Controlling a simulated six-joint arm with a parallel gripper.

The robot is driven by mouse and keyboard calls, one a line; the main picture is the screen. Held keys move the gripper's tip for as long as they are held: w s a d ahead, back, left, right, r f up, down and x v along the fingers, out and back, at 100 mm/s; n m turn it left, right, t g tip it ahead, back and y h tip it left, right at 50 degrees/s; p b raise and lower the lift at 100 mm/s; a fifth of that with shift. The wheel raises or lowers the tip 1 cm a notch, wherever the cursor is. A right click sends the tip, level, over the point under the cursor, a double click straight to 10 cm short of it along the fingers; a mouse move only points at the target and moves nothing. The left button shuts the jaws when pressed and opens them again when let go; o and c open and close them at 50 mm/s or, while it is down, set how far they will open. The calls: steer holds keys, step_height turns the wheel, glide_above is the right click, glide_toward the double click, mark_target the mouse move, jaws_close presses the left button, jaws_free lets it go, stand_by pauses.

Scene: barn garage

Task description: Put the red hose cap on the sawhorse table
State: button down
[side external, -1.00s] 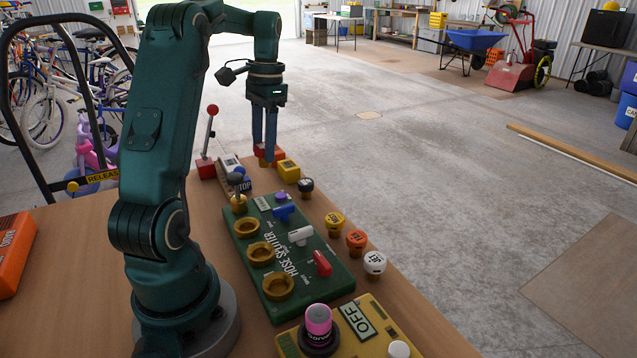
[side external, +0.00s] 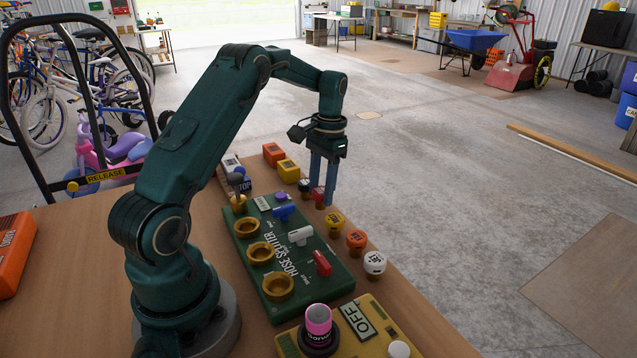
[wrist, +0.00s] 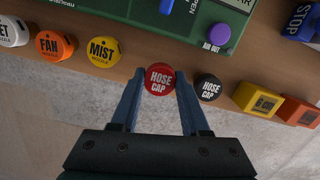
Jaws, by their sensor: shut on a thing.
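The red hose cap (wrist: 160,79) sits between the fingers of my gripper (wrist: 160,95) in the wrist view, its lettered top facing the camera. In the side view my gripper (side external: 322,200) is shut on this cap (side external: 320,194), and the fingers hide part of it. The cap is at the right edge of the wooden table (side external: 90,260), between a black hose cap (side external: 305,184) and a yellow MIST nozzle (side external: 335,220). I cannot tell whether it touches the table. Which surface is the sawhorse table is not marked.
A green hose splitter board (side external: 290,245) lies left of the cap. An orange FAN nozzle (side external: 356,240) and white nozzle (side external: 375,263) stand along the edge. Yellow (side external: 288,170) and red (side external: 273,153) blocks stand beyond. Concrete floor lies past the edge.

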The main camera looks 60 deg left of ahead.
steer(key=shift+f, duration=0.8)
steer(key=shift+f, duration=0.15)
steer(key=shift+c, duration=2)
jaws_free()
